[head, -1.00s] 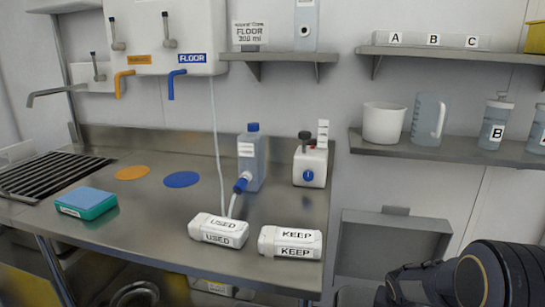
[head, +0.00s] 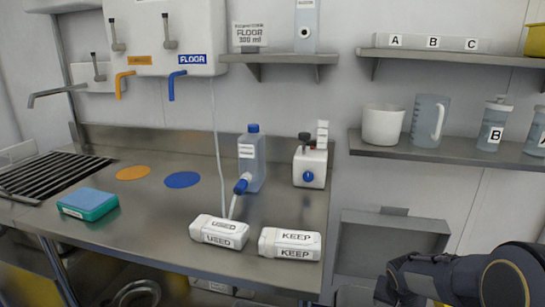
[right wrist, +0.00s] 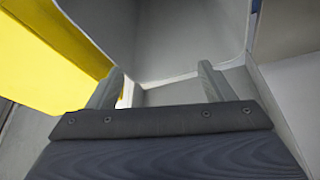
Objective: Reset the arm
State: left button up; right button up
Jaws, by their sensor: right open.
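My right arm (head: 455,275) comes in at the lower right of the head view, low and to the right of the steel counter (head: 150,230). Its fingertips do not show clearly there. In the right wrist view my right gripper (right wrist: 160,88) is open, with two grey fingers apart and nothing between them. My left gripper is not in view.
An open grey bin (head: 390,245) is on the wall. A yellow surface (right wrist: 50,45) is close left of the right gripper.

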jog(key=shift+v, duration=0.9)
